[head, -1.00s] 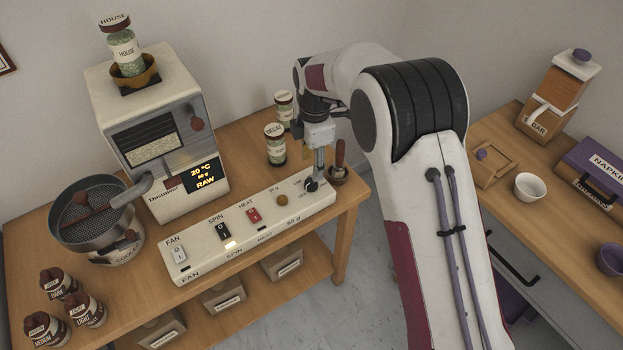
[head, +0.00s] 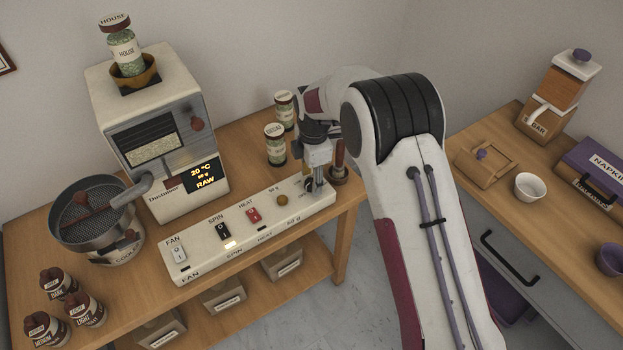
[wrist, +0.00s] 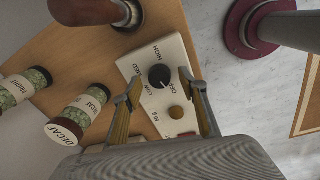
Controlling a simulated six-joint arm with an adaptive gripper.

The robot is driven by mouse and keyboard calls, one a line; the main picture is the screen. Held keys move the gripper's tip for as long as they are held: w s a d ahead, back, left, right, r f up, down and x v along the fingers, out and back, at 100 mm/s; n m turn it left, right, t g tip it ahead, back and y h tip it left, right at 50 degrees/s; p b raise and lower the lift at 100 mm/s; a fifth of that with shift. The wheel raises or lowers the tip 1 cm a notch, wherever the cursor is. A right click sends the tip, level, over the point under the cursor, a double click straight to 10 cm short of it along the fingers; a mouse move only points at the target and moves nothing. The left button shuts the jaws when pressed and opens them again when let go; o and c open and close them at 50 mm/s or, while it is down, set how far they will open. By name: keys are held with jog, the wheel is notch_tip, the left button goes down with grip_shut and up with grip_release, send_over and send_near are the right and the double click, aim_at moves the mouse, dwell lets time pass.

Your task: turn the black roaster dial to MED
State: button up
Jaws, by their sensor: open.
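The black roaster dial (wrist: 159,77) sits at the right end of the white control panel (head: 205,248). In the wrist view its pale pointer mark is on the side toward OFF, with HIGH and LOW printed around it. My gripper (wrist: 161,79) is open, with one finger on each side of the dial; I cannot tell whether either finger touches it. In the head view my gripper (head: 318,188) is over the panel's right end and hides most of the dial.
A round brown knob (wrist: 176,113) lies close to the dial, between the fingers. A dark-handled tool (head: 339,160) stands just behind the panel's right end. Decaf (head: 275,150) and another jar stand behind the panel. The roaster (head: 150,130) is at left.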

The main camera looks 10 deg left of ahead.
jog(key=shift+f, duration=0.5)
jog(key=c, duration=1.1)
